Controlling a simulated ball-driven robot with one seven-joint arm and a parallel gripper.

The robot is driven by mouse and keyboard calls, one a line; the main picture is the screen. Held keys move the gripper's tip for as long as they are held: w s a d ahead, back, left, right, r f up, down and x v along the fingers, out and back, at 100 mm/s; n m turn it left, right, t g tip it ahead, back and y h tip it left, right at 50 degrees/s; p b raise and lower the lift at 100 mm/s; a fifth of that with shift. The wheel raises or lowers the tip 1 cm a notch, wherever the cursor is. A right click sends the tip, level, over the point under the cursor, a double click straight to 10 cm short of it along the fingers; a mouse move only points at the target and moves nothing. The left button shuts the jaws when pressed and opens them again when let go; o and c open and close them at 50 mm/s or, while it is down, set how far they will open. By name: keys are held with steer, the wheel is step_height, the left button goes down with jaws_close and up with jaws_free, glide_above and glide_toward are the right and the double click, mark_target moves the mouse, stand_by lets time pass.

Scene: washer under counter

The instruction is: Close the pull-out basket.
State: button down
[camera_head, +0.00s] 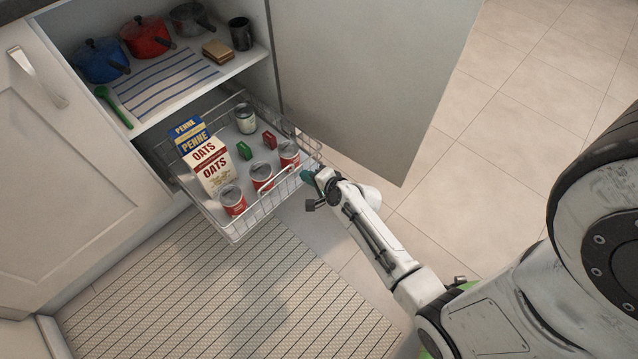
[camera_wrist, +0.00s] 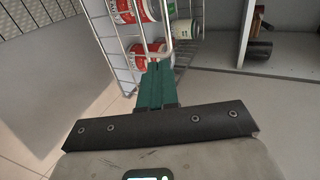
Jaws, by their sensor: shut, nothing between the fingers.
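The pull-out basket (camera_head: 238,228) is a wire basket drawn out of the lower part of the cabinet. It holds an oats carton (camera_head: 208,165), a penne box (camera_head: 187,132), several cans (camera_head: 232,200) and small red and green boxes. My gripper (camera_head: 308,176) is at the basket's front right corner. In the wrist view, the green fingers of my gripper (camera_wrist: 157,85) are together and empty, with their tips at the wire frame (camera_wrist: 118,50). I cannot tell whether they touch the wire.
The open cabinet door (camera_head: 375,80) stands to the right of the basket. A shelf above (camera_head: 235,70) holds pots, a mug, a striped cloth and a green spoon. A striped mat (camera_head: 215,295) lies on the floor in front. Tiled floor at right (camera_head: 500,130) is clear.

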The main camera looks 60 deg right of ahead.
steer(key=x, duration=0.2)
steer(key=r+x, duration=0.1)
steer(key=x, duration=0.1)
steer(key=shift+w+d+f+b, duration=0.2)
steer(key=shift+w+b, duration=0.2)
steer(key=shift+w, duration=0.2)
steer(key=shift+w, duration=0.1)
